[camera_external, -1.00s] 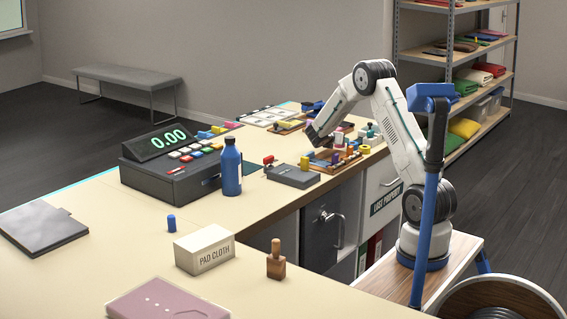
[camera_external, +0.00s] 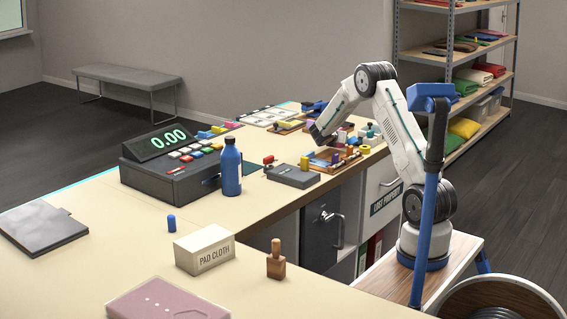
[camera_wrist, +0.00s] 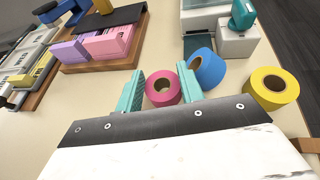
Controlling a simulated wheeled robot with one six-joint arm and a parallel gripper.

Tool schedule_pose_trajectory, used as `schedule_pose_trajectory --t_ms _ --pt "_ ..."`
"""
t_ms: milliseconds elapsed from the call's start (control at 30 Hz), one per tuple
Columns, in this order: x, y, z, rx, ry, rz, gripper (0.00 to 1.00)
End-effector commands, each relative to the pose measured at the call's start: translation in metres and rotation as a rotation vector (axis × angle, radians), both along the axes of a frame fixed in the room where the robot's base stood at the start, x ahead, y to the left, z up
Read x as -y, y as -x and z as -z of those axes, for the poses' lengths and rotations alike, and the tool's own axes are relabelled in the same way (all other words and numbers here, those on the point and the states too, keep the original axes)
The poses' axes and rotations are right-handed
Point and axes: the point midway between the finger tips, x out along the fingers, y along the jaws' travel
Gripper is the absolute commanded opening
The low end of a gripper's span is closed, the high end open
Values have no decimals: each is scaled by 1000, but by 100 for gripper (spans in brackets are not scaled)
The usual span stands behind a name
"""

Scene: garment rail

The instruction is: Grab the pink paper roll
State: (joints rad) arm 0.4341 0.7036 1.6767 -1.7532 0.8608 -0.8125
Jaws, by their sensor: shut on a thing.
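The pink paper roll (camera_wrist: 161,87) stands with its hollow core showing in the wrist view. My gripper (camera_wrist: 160,91) has its two teal fingers on either side of the roll, shut on it. A blue roll (camera_wrist: 206,69) is close beside the right finger. A yellow roll (camera_wrist: 272,88) stands farther right. In the external view my gripper (camera_external: 319,136) is low over the far end of the counter. The pink roll cannot be made out clearly there.
Pink and purple card stacks (camera_wrist: 107,44) sit on a wooden tray at upper left. A white device with a teal top (camera_wrist: 240,25) stands behind the rolls. In the external view a blue bottle (camera_external: 231,170) and a cash register (camera_external: 177,165) stand on the counter.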

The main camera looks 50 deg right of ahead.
Motion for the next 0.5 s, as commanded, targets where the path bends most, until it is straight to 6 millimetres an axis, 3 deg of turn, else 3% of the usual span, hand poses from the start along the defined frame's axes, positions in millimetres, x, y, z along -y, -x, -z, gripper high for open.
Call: schedule_pose_trajectory --t_ms 33,67,167,300,500 --pt "-3 4 8 -15 -17 2 16" --pt "-3 4 4 -16 -17 1 16" --pt "-3 3 -17 -13 -15 0 0" --pt "-3 2 -49 -9 -9 -1 0" --pt "-1 3 -80 -10 -7 1 0"
